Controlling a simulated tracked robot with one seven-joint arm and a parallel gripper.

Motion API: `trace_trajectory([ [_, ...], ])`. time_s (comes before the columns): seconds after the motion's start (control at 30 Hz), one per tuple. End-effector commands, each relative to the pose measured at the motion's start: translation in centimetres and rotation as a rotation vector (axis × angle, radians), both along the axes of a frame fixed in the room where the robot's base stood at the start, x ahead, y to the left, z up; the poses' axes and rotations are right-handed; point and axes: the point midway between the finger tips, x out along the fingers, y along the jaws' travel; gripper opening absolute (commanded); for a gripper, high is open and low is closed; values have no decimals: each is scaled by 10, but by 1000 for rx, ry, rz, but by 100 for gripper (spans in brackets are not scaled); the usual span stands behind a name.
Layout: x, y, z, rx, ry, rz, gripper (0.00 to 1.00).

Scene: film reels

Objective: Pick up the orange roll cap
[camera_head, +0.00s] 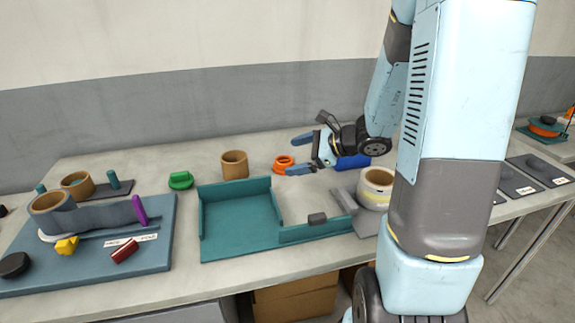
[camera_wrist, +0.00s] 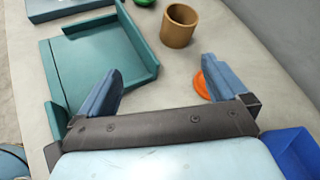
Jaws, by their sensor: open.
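The orange roll cap (camera_head: 283,162) lies on the grey table, just left of my gripper in the head view. In the wrist view the orange roll cap (camera_wrist: 203,87) is partly hidden behind the right finger. My gripper (camera_head: 297,154) is open, with its fingers pointing left over the table. In the wrist view my gripper (camera_wrist: 160,75) shows both fingers wide apart with nothing held between them. I cannot tell how high the fingers are above the cap.
A brown roll (camera_head: 235,165) and a green cap (camera_head: 181,180) stand left of the orange cap. A teal tray (camera_head: 240,245) lies in front. A blue bin (camera_head: 352,162) sits by the gripper. A cream roll (camera_head: 376,187) stands near my arm.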

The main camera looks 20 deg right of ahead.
Motion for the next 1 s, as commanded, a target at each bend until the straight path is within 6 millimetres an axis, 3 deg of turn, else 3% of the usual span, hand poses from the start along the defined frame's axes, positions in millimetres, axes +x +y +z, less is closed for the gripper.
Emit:
trace_trajectory([
  [0.2,36,-50,-50,188,117,-315,100],
  [0.47,50,-85,-82,285,174,-511,100],
  [0.63,59,-84,-90,297,181,-533,100],
  [1.0,106,-52,-112,295,180,-530,100],
])
